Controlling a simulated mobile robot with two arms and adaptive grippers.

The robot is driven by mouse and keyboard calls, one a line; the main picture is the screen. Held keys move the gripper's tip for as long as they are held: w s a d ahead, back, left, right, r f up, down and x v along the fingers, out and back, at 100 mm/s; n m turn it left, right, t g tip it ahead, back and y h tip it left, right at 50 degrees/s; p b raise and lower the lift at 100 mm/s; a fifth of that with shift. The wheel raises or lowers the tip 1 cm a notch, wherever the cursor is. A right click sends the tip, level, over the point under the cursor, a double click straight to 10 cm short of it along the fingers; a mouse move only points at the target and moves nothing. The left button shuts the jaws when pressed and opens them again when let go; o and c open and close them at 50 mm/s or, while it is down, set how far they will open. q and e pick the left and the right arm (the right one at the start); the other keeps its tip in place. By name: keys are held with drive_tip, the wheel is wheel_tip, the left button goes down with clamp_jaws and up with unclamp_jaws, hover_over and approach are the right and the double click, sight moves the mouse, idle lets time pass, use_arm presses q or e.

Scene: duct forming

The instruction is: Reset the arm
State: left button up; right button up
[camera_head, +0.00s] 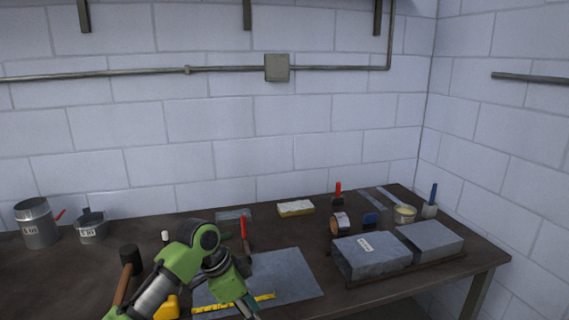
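My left arm comes in from the lower left, bends at a raised joint and points down to the lower right. My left gripper (250,307) is at the bottom edge of the view, over the front part of a flat grey metal sheet (290,272). Its fingertips are small and partly cut off, so I cannot tell whether it is open or shut. No held object shows. A yellow tape measure strip (265,297) lies on the sheet beside the gripper. My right gripper is not in view.
The dark workbench (330,292) holds a mallet (130,260), a red-handled tool (244,233) close behind my arm, two box-shaped ducts (372,262) at the right, and metal cans (37,225) at the left. A sponge-like block (296,208) lies near the wall.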

use_arm(q)
drive_tip(key=s+f+n, duration=0.5)
drive_tip(key=s+f, duration=0.9)
drive_tip(key=s+a+f+n+t+y, duration=0.15)
drive_tip(key=s+a+n, duration=0.25)
drive_tip(key=s+a, duration=0.45)
drive_tip(key=s+a+r+n+t+y, duration=0.1)
drive_tip(key=s+a+n+y, duration=0.3)
drive_tip(key=s, duration=0.7)
wheel_tip(320, 180, down, 27)
drive_tip(key=s+g+h, duration=0.1)
drive_tip(key=g, duration=0.1)
drive_tip(key=s+a+f, duration=0.2)
drive_tip(key=s+f, duration=0.6)
drive_tip(key=s+a+f, duration=0.1)
drive_tip(key=s+f, duration=0.7)
drive_tip(key=s, duration=0.1)
drive_tip(key=shift+s+a+m+g, duration=0.3)
drive_tip(key=shift+a+m+g, duration=0.05)
drive_tip(key=shift+m+g, duration=0.1)
